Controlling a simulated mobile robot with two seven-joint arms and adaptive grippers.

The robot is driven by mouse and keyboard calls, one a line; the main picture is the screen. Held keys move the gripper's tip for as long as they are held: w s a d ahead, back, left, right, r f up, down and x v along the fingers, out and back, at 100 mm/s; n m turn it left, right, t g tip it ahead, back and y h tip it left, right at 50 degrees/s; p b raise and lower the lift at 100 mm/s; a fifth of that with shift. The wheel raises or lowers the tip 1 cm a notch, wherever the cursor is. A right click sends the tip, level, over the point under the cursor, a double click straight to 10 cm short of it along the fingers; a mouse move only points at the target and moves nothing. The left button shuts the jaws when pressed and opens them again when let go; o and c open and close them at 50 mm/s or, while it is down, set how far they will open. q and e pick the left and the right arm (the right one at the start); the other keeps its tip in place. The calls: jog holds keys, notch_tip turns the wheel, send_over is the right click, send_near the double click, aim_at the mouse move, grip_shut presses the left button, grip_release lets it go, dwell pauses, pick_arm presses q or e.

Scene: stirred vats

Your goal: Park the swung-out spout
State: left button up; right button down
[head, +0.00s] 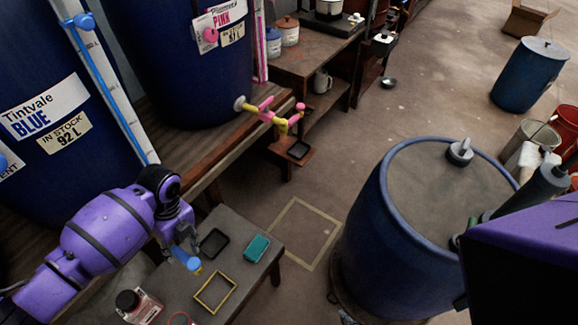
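A pink and yellow spout (268,111) sticks out from the low front of the pink-labelled blue vat (185,70), with a small black drip tray (298,150) on a wooden bracket below its outer end. A blue piece with a yellow tip (190,261), seemingly the blue vat's spout, shows just below my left gripper (184,240), over the low table. My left wrist hides its inner part, and I cannot tell whether the fingers touch it. My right arm is at the lower right; its dark gripper (462,238) is partly hidden in front of the blue drum.
The low grey table (262,226) holds a black tray (214,243), a teal block (257,248), a yellow frame (215,291) and a bottle (138,306). A lidded blue drum (385,250) stands at right. Floor between the table and drum is clear, with a taped square (300,232).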

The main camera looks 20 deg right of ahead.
pick_arm(q)
jog(key=shift+s+a+f, duration=0.1)
jog(key=shift+f, duration=0.75)
